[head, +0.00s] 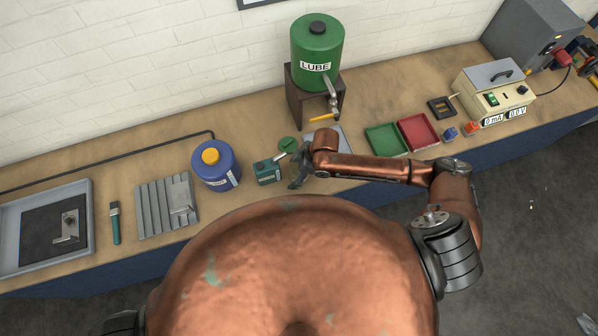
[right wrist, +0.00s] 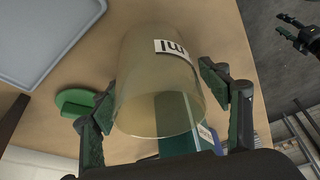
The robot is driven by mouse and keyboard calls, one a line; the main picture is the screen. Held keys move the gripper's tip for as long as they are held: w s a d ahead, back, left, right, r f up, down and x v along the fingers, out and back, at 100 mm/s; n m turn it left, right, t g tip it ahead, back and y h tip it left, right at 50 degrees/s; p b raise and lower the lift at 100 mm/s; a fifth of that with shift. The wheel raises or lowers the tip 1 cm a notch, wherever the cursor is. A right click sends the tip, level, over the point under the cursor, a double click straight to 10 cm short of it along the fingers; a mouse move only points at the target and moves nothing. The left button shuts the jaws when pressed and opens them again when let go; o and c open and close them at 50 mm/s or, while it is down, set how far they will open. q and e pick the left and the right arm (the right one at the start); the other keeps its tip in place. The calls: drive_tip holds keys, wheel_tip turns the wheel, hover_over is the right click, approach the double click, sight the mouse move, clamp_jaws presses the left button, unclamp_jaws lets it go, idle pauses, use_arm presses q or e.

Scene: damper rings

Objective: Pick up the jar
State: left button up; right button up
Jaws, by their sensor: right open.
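The jar (right wrist: 150,85) is a see-through, yellowish vessel with a white label, seen large in the right wrist view with its round rim toward the camera. My right gripper (right wrist: 165,95) is open, with one finger on each side of the jar. I cannot tell whether either finger touches it. In the head view my right gripper (head: 297,176) is low over the bench beside the teal box, and it and the arm largely hide the jar. A dark two-fingered gripper (right wrist: 285,27), seemingly my left one, is small at the right wrist view's upper right edge.
A teal box (head: 268,171) and a green disc (head: 288,145) are close by. A blue bottle (head: 215,166) is to the left. The green LUBE tank (head: 317,55) on its stand is behind, with a grey plate (right wrist: 40,35) below. Green (head: 385,140) and red (head: 418,132) trays lie right.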

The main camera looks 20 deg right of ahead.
drive_tip(key=shift+f, duration=0.2)
drive_tip(key=shift+c, duration=0.6)
drive_tip(key=c, duration=1.2)
drive_tip(key=shift+o, duration=0.2)
drive_tip(key=shift+r, duration=0.15)
drive_tip(key=shift+r, duration=0.6)
drive_tip(key=s+a+r+p, duration=0.2)
drive_tip(key=s+a+r, duration=0.3)
drive_tip(key=s+r, duration=0.6)
drive_tip(key=shift+s+r+p, duration=0.3)
drive_tip(key=shift+s+p, duration=0.1)
drive_tip(key=shift+s, duration=0.65)
